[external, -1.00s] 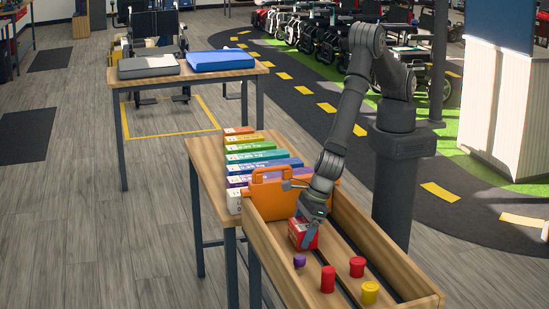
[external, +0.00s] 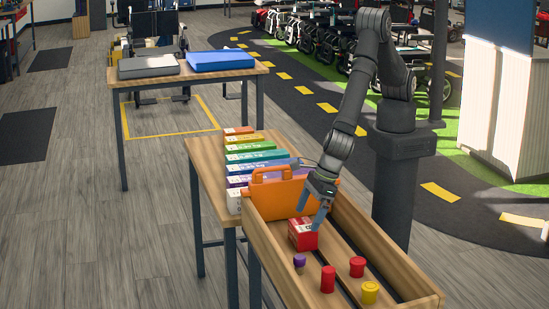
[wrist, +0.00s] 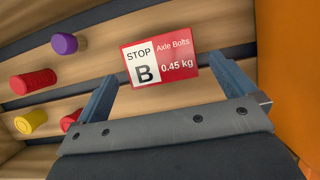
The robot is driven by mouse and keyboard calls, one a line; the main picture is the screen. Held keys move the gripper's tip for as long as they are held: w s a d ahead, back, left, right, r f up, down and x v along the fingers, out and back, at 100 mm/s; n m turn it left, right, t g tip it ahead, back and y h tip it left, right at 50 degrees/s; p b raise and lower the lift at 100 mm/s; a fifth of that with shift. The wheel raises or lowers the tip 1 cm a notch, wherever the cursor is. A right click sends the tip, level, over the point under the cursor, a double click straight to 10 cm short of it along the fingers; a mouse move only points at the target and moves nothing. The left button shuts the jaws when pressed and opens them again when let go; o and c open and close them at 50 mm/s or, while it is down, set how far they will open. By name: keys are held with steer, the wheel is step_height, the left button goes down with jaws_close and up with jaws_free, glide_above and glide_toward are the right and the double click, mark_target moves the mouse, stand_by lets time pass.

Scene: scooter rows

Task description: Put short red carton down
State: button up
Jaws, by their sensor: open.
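The short red carton (external: 303,235) stands on the slatted floor of the wooden trough, near the orange divider. In the wrist view the carton (wrist: 161,61) shows its label "STOP B, Axle Bolts, 0.45 kg". My gripper (external: 311,214) is just above the carton in the external view, its fingers apart. In the wrist view the open gripper (wrist: 165,85) has one finger on each side of the carton's near edge, with nothing between them. The carton rests on its own.
The wooden trough (external: 418,301) also holds a purple piece (external: 299,261), a red cylinder (external: 328,279), a shorter red one (external: 357,266) and a yellow one (external: 370,292). The orange divider (external: 275,198) stands behind the carton. Several coloured boxes (external: 250,156) lie on the table beyond.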

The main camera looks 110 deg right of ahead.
mark_target(302, 224)
steer(key=v, duration=0.6)
steer(key=shift+f, duration=0.1)
steer(key=x, duration=1.2)
steer(key=shift+w, duration=0.1)
steer(key=shift+r, duration=0.85)
